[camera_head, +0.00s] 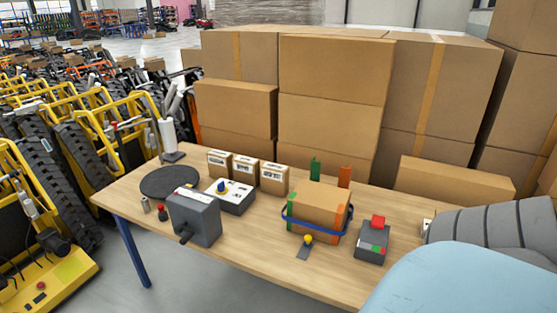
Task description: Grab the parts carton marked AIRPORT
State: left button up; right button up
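Three small brown cartons with white labels stand in a row at the back of the wooden table: a left one (219,163), a middle one (245,169) and a right one (274,179). The print on their labels is too small to read, so I cannot tell which is marked AIRPORT. A larger brown carton (318,208) with green and orange corners and a blue strap sits right of them. Neither of my grippers is in view.
On the table (265,252) are a black disc (169,181), a grey box (193,217), a white-topped device (231,195) and a grey device with a red button (373,240). Large cartons (335,75) are stacked behind. A pale blue rounded shape (470,265) covers the lower right.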

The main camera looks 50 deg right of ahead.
aim_at(274, 178)
jog(key=z, duration=1.45)
